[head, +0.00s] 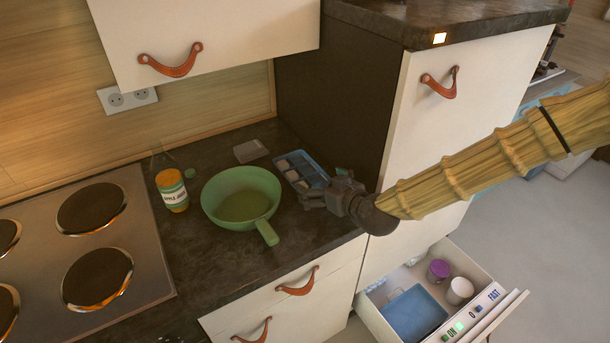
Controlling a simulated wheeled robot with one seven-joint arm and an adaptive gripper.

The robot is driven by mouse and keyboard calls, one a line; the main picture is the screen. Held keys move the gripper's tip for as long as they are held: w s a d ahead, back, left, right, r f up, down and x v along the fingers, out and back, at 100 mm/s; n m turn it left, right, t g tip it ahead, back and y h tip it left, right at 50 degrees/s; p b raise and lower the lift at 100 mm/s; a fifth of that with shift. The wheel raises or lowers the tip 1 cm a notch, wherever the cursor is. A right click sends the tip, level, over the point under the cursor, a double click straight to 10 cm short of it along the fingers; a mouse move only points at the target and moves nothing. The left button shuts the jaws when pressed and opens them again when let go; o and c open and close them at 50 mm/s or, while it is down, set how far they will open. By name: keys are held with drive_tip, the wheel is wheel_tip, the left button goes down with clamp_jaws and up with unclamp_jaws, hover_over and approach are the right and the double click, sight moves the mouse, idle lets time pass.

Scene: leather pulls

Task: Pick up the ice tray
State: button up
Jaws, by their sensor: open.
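The ice tray (290,163) is a small blue tray with pale grey cubes in its compartments. It lies on the dark countertop, right of the green pan and close to the tall dark cabinet side. My gripper (309,198) is dark grey and reaches in from the right, low over the counter at the near end of the tray. It is open. I cannot tell whether its fingers touch the tray. The gripper hides part of the counter and perhaps the tray's near corner.
A green pan (234,205) has its handle pointing toward the counter's front edge. The tall cabinet (330,110) closes off the right. An open drawer (474,248) juts out below my arm.

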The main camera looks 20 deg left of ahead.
drive_tip(key=shift+w+a+f, duration=0.3)
drive_tip(key=shift+w+a, duration=0.05)
drive_tip(key=shift+a, duration=0.2)
clamp_jaws()
